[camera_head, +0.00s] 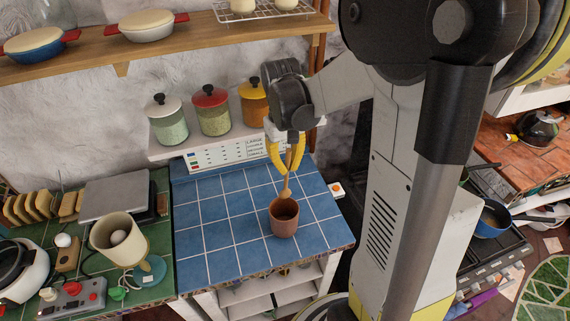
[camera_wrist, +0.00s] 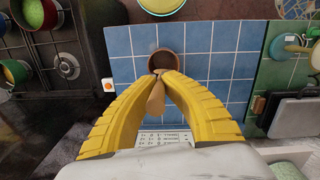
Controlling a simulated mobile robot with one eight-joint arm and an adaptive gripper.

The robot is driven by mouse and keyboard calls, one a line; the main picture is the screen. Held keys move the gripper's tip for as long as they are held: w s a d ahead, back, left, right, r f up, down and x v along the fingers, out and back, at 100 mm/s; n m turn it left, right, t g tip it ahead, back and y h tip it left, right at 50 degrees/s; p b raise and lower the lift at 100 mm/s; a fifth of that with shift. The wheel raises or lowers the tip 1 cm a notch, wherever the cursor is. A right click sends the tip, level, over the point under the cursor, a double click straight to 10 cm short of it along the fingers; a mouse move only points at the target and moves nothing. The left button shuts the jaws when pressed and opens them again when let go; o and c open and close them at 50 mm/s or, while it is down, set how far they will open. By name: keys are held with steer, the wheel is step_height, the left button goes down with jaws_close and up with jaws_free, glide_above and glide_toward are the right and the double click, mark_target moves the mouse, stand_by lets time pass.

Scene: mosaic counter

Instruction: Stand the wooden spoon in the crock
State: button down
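The wooden spoon (camera_head: 286,189) hangs bowl-down from my gripper (camera_head: 286,146). The two yellow fingers are shut on its handle. The brown crock (camera_head: 284,222) stands upright and open on the blue tiled counter. In the head view the spoon's bowl is just above the crock's mouth, near its back rim; I cannot tell whether they touch. In the wrist view the fingers (camera_wrist: 164,74) meet on the spoon (camera_wrist: 156,97), and the crock (camera_wrist: 163,62) shows just beyond the tips. The fingers partly hide the crock's near rim there.
The blue tiled counter (camera_head: 215,235) is clear around the crock. Behind it stand a white panel (camera_head: 215,153) and lidded jars (camera_head: 211,110) on a ledge. A cream mug (camera_head: 118,238) and a scale (camera_head: 114,193) stand left on green tiles. A stove is at right.

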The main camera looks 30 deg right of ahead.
mark_target(286, 196)
step_height(286, 196, down, 3)
steer(key=shift+s+a+r+b, duration=0.1)
steer(key=shift+r+b, duration=0.05)
steer(key=shift+b, duration=0.6)
steer(key=f+b, duration=0.3)
steer(key=f, duration=0.1)
steer(key=f+b, duration=0.3)
steer(key=w+f+b, duration=0.1)
steer(key=f+b, duration=0.3)
steer(key=shift+f, duration=0.35)
steer(key=shift+s, duration=0.1)
steer(key=c, duration=0.7)
jaws_free()
steer(key=shift+r, duration=0.2)
steer(key=shift+r+p, duration=3.6)
steer(key=shift+r, duration=1.3)
